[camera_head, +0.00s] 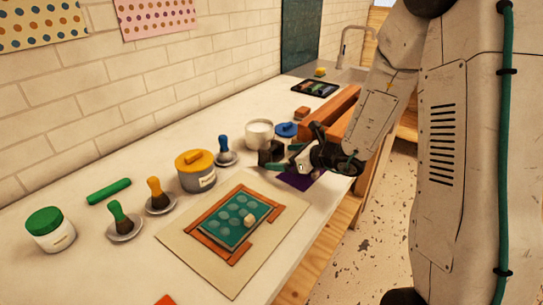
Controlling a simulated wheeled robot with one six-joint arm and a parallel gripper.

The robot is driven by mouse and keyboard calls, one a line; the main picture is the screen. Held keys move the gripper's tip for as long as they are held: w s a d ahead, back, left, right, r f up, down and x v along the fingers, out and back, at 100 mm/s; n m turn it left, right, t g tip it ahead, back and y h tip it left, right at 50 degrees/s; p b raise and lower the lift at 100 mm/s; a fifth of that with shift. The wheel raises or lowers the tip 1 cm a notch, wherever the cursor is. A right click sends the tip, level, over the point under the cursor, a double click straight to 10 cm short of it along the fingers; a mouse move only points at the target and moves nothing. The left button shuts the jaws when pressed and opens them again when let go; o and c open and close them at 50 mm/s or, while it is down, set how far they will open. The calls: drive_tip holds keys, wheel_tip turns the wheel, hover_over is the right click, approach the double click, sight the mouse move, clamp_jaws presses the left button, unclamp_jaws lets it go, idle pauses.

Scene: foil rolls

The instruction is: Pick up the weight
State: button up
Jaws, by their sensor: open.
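A small black block (269,152), which looks like the weight, stands on the white counter near the middle of the head view. My gripper (294,150) is open just to the right of the block, its fingers pointing left toward it. One finger reaches low, close to the block's lower front; the other stands up behind. I cannot tell whether either finger touches the block. The gripper hides part of the area on the block's right.
A white pot (259,132) and a blue lid (286,129) stand close behind the block. A yellow-lidded tin (196,172) and a blue-handled brush (224,150) are to its left. A board with a teal plate (235,225) lies in front. A purple sheet (296,181) lies under my gripper.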

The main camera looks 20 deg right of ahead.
drive_tip(key=x, duration=0.5)
drive_tip(key=shift+w+a+r, duration=0.1)
drive_tip(key=shift+a+r, duration=0.1)
drive_tip(key=shift+r, duration=0.15)
drive_tip(key=c, duration=1.7)
